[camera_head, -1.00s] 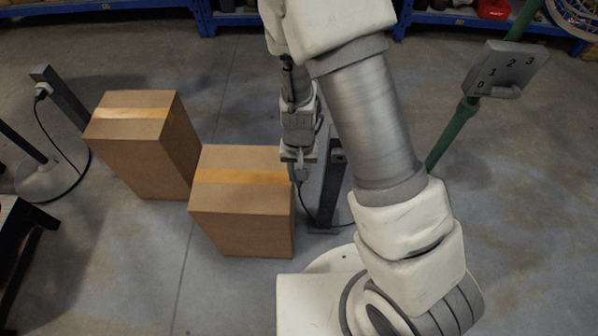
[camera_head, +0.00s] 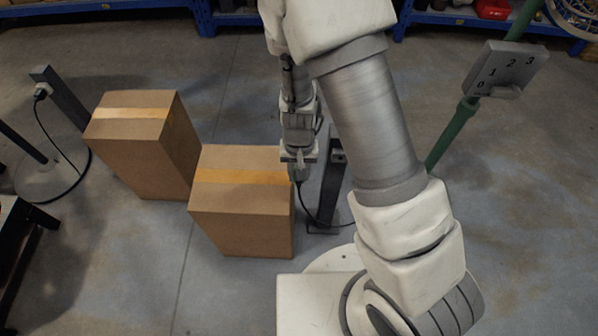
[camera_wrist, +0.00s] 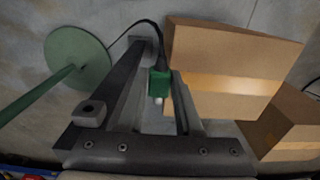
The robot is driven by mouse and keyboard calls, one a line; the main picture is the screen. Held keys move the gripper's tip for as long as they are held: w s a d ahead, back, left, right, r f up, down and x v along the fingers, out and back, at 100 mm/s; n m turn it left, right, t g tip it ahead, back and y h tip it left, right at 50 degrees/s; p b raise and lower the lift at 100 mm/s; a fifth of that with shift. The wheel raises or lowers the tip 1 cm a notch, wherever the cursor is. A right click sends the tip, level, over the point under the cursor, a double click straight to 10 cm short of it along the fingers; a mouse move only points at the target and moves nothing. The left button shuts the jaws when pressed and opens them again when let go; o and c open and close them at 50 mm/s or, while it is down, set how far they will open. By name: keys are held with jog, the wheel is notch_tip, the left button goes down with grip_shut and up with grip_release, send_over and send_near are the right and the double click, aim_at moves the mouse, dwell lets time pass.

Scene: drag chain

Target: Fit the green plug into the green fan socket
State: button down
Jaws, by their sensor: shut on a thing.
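In the wrist view the green plug (camera_wrist: 159,83) sits between the two dark fingers of my gripper (camera_wrist: 163,88), which is shut on it. A pale tip of the plug points toward the bottom of the picture, and a black cable leaves its other end. In the head view my gripper (camera_head: 299,168) is beside a dark post (camera_head: 331,188), left of it, with the cable hanging below. The post also shows in the wrist view (camera_wrist: 118,85), with a grey block on its near end. I cannot make out the green fan socket.
Two cardboard boxes (camera_head: 240,215) (camera_head: 140,150) stand left of my gripper, the nearer one very close. A green pole (camera_head: 455,132) with a grey panel (camera_head: 507,70) numbered 0 to 3 stands at right. A green round base (camera_wrist: 78,58) shows in the wrist view.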

jog(key=shift+d, duration=0.1)
jog(key=s+d+b, duration=0.4)
jog(key=d, duration=0.6)
jog(key=shift+s+f+b, duration=0.15)
jog(key=shift+s+b, duration=0.15)
jog(key=shift+w, duration=0.1)
jog(key=shift+w+d+p, duration=0.2)
jog(key=shift+w+p, duration=0.2)
jog(key=shift+w, duration=1.9)
jog(key=shift+w+d, duration=0.15)
jog(key=shift+w, duration=1.35)
jog(key=c, duration=0.5)
grip_release()
jog(key=shift+p, duration=0.3)
